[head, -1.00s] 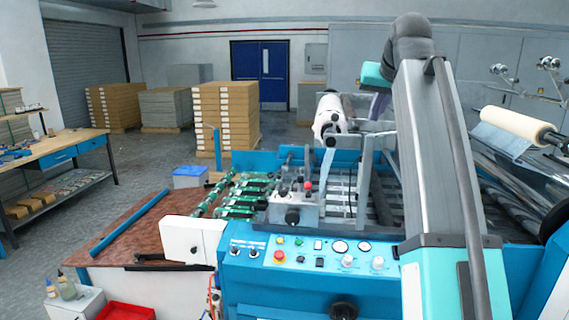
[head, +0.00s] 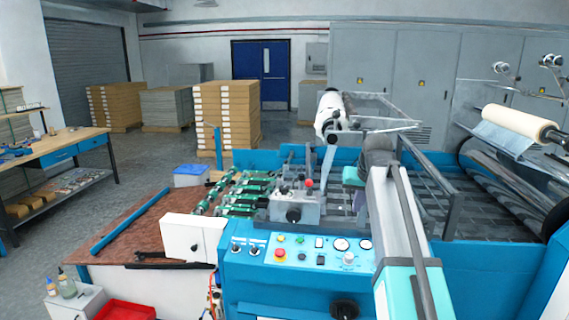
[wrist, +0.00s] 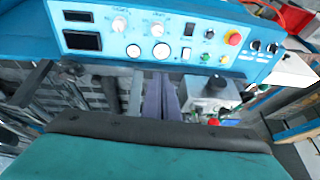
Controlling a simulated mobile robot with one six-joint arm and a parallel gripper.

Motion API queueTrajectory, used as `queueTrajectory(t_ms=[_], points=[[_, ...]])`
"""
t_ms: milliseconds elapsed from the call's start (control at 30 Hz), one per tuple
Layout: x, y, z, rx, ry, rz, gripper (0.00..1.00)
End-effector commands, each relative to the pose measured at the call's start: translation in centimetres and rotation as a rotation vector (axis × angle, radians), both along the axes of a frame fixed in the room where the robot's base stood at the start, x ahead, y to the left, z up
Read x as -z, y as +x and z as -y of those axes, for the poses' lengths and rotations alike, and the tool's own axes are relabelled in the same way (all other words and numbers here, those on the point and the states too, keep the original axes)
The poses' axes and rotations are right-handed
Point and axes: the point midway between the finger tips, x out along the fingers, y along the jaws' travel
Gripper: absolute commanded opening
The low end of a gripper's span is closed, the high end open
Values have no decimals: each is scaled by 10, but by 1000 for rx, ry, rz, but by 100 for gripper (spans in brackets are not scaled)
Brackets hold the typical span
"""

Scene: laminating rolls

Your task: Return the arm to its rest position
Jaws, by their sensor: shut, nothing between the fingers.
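My arm (head: 398,215) rises from the lower right of the head view, in front of the blue laminating machine (head: 262,292). Its dark elbow is bent low over the machine bed. In the wrist view my gripper (wrist: 163,84) shows as two purple-grey fingers side by side, shut and empty. The machine's control panel (wrist: 170,35) is upside down at the top of that view. A grey metal block with a dark knob (wrist: 214,90) appears just right of the fingers.
A white roll (head: 329,115) sits on a frame behind the machine. A cream roll (head: 518,124) is at the right. A brown table with a blue bar (head: 130,222) lies left. A workbench (head: 60,147) and stacked cartons (head: 226,118) stand farther back, with open floor between.

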Motion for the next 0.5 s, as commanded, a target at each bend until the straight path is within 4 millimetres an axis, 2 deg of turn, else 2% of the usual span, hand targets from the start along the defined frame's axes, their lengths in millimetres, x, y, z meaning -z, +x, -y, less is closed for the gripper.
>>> queueTrajectory(t_ms=[33, 100, 500], points=[[22, -2, -2, -3, 0, -21, 0], [46, -4, -3, -6, 0, -44, 0], [182, -27, -13, -25, 2, -179, 0]])
